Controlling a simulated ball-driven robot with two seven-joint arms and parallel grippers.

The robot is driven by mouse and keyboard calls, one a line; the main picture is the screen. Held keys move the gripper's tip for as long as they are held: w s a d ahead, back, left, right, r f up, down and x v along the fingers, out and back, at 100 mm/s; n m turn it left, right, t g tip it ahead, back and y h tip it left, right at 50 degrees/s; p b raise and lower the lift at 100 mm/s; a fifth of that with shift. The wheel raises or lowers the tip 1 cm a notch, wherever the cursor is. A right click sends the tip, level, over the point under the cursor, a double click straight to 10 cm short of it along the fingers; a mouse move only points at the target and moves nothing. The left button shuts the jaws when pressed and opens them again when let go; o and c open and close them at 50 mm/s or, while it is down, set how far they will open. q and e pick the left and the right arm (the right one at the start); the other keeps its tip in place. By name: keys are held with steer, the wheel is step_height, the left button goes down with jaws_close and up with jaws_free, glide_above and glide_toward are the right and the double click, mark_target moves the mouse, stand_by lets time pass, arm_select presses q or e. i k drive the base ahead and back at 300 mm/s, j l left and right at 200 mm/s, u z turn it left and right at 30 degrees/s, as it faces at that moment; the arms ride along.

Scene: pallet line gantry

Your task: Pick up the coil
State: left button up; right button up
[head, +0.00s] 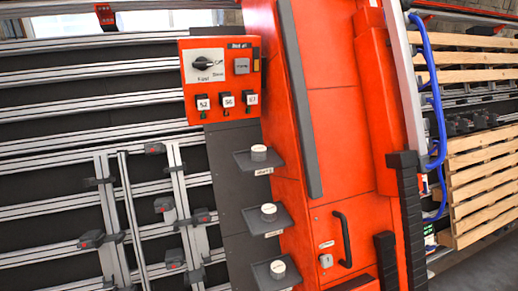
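No coil can be made out for certain. Three small dark shelves hang in a column on the grey panel left of the orange gantry, and each carries a small whitish round piece: a top one (259,153), a middle one (269,212) and a bottom one (278,269). They are too small to tell whether any is a coil. A blue hose (436,95) loops down the right side of the gantry. Neither of my grippers is in view.
The orange gantry (335,130) fills the middle, with a control box (221,80) at its upper left and a black door handle (343,238) low down. Metal rails with clamps (175,210) cover the left. Wooden slats (482,185) stand at right, above some grey floor (480,272).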

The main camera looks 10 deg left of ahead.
mark_target(258, 152)
steer(key=i+j, duration=0.8)
steer(key=i, duration=0.1)
